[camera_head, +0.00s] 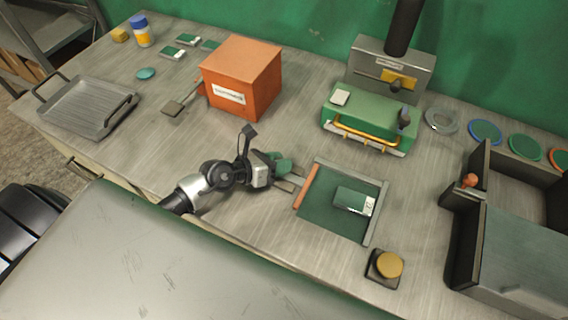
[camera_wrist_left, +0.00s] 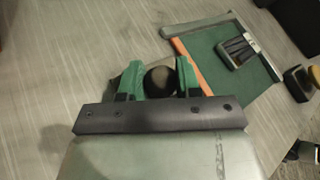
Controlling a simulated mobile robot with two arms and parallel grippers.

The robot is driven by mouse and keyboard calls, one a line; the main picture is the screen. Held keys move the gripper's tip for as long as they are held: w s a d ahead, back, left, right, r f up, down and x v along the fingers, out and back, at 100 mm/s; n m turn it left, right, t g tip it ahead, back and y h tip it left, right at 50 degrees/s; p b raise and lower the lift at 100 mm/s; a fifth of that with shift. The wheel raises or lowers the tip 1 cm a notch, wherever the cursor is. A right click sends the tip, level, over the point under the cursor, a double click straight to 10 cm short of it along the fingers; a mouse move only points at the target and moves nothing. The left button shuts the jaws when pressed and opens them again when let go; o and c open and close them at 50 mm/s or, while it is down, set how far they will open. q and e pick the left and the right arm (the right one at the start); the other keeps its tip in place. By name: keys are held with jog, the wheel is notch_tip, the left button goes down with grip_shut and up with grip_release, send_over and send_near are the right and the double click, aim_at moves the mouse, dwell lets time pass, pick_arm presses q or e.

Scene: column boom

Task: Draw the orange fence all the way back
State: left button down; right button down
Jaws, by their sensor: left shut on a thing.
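The orange fence (camera_head: 307,187) is a short bar along the left edge of a green bed (camera_head: 318,215) with grey side rails. It also shows in the left wrist view (camera_wrist_left: 192,66). My left gripper (camera_head: 284,171), with green fingers, is just left of the fence. In the left wrist view my left gripper (camera_wrist_left: 160,82) is shut on a round black knob (camera_wrist_left: 161,79) beside the fence. Its link to the fence is partly hidden by the fingers.
An orange box (camera_head: 240,78) stands behind my left arm. A green machine (camera_head: 365,119) with a yellow bar stands behind the bed. The bench left of the bed is mostly clear.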

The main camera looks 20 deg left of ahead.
pick_arm(q)
jog(key=c, duration=1.1)
grip_release()
jog(key=shift+a, duration=0.15)
jog(key=shift+c, duration=0.2)
jog(key=o, duration=0.4)
jog(key=shift+a, duration=0.2)
jog(key=shift+c, duration=0.2)
jog(key=shift+d, duration=0.1)
jog(key=shift+s, duration=0.25)
jog(key=b+v, duration=0.1)
jog(key=v, duration=0.8)
jog(key=shift+f+b, duration=0.1)
jog(key=shift+b, duration=0.3)
jog(key=shift+s+a+r, duration=0.4)
jog(key=shift+s+a, duration=0.05)
jog(key=shift+a, duration=0.1)
jog(key=shift+s, duration=0.1)
